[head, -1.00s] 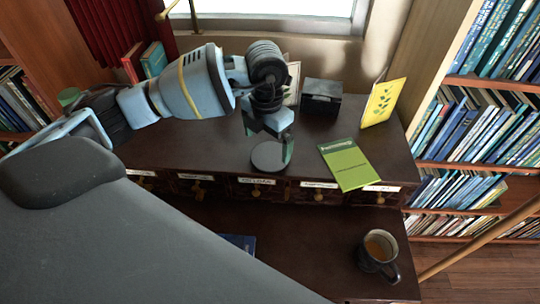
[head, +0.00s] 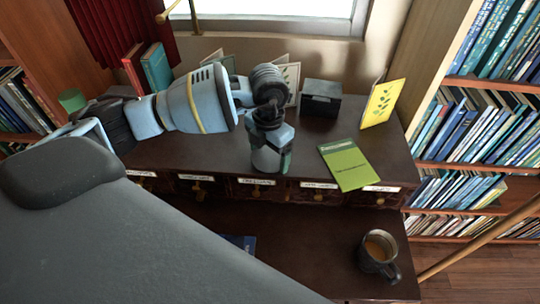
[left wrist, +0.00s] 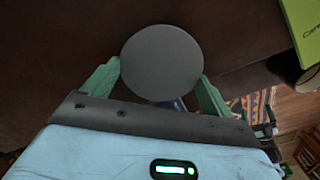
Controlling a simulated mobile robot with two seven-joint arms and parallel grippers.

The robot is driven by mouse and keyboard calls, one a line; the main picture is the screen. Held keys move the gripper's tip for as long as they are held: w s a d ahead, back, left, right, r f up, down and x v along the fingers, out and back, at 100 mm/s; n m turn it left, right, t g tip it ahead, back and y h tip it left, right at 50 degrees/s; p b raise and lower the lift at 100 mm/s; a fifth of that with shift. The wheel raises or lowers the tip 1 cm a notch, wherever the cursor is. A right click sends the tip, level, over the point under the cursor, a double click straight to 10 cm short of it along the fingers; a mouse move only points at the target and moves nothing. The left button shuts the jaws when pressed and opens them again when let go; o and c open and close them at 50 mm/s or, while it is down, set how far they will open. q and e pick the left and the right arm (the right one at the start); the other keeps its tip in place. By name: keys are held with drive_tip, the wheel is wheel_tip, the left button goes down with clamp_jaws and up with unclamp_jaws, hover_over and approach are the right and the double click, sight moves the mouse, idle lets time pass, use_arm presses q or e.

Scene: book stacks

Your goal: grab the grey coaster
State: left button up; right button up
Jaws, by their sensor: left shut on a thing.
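The grey coaster (left wrist: 162,58) is a flat round disc. In the left wrist view it sits between the two green fingers of my left gripper (left wrist: 158,76), which is shut on its edges. In the head view my left gripper (head: 270,163) points down at the front edge of the desk's upper level and hides the coaster. I cannot tell how far the coaster is above the wood. My right gripper is not in view.
A green booklet (head: 349,164) lies right of my gripper. A black box (head: 321,98) and a yellow card (head: 383,102) stand behind. A mug (head: 378,252) stands on the lower level. Bookshelves flank the desk (head: 310,130).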

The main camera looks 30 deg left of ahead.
sight(269, 157)
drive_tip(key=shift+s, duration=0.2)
use_arm(q)
drive_tip(key=shift+r, duration=0.55)
wheel_tip(269, 157, up, 2)
drive_tip(key=shift+r, duration=0.15)
drive_tip(key=s+d+r+b, duration=0.1)
drive_tip(key=s+d, duration=0.2)
drive_tip(key=d, duration=1.2)
drive_tip(key=shift+d+r+b, duration=0.3)
drive_tip(key=shift+d+b, duration=0.05)
drive_tip(key=shift+d, duration=0.05)
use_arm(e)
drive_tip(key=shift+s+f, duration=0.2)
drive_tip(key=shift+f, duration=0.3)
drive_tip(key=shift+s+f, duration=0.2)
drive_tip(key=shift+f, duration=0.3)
use_arm(q)
drive_tip(key=shift+w, duration=0.1)
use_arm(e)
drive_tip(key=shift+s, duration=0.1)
